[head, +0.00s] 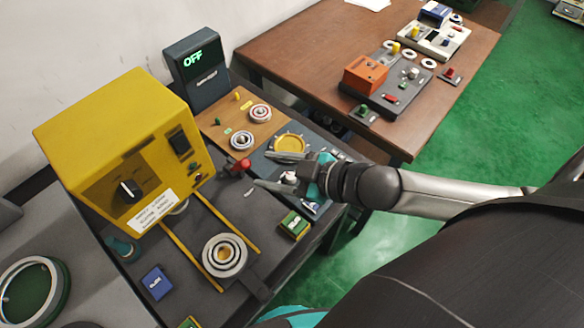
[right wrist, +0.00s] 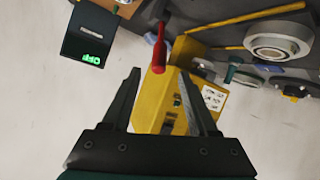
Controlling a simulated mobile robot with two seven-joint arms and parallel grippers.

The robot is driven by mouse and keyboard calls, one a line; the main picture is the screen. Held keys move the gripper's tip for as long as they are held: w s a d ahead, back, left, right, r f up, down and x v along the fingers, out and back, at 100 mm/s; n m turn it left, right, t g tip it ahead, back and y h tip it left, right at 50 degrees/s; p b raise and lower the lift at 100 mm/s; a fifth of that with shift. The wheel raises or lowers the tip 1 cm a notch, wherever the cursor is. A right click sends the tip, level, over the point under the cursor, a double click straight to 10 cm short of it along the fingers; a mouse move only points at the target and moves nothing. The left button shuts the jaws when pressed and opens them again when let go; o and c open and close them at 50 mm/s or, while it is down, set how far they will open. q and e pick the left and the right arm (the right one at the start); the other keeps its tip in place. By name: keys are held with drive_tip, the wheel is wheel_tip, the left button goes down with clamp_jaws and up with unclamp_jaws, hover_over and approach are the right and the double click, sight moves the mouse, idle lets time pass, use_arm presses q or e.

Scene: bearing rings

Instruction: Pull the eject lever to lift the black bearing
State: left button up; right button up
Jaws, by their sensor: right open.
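In the right wrist view my gripper (right wrist: 159,74) has the handle in line with the gap. A ring bearing (head: 224,255) with pale rings lies between yellow rails. I cannot make out which bearing is black. My left gripper is not seen.
The yellow machine (head: 118,140) stands left of the lever. A dark box (head: 197,68) reading OFF is behind. A wooden board (head: 217,132) with two ring bearings and a blue-grey panel with a yellow disc (head: 290,144) lie close beside my gripper. A green box (head: 294,226) sits in front.

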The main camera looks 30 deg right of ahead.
drive_tip(key=shift+p+v, duration=0.45)
drive_tip(key=shift+v, duration=1.9)
